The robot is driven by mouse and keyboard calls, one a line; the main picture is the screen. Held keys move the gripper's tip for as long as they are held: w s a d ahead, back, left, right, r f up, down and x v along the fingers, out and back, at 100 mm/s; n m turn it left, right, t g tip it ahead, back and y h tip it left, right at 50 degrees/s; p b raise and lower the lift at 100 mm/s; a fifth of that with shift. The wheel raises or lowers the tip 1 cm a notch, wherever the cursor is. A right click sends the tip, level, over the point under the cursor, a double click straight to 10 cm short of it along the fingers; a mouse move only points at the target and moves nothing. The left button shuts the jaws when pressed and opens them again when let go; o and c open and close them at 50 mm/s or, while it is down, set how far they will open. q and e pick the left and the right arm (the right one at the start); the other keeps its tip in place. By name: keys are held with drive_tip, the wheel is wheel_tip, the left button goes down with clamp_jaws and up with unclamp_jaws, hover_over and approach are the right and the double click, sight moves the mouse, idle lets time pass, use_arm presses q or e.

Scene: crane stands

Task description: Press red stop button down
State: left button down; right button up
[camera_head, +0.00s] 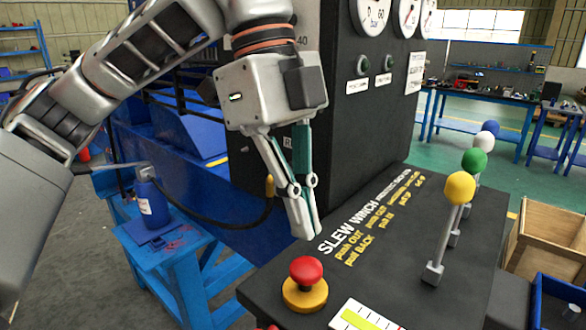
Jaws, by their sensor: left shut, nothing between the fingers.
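The red stop button (306,270) is a mushroom cap on a round yellow base (305,297). It stands near the front left corner of the dark console top (420,260). My left gripper (305,233) points downward with its fingers shut and nothing held. Its tips are just behind and above the red cap in the picture, with a small gap showing between them and the cap. The button is fully in view. My right gripper is not in view.
Levers with yellow (460,187), green (474,160), white and blue knobs stand on the console's right side. A dark gauge panel (345,110) rises behind my gripper. A blue bottle (152,205) stands on a blue stand at left. A wooden crate (545,245) is at right.

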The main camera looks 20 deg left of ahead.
sight(307, 264)
use_arm(q)
wheel_tip(307, 264, down, 2)
drive_tip(key=shift+f, duration=0.25)
drive_tip(key=shift+f+p, duration=0.3)
drive_tip(key=shift+f, duration=0.4)
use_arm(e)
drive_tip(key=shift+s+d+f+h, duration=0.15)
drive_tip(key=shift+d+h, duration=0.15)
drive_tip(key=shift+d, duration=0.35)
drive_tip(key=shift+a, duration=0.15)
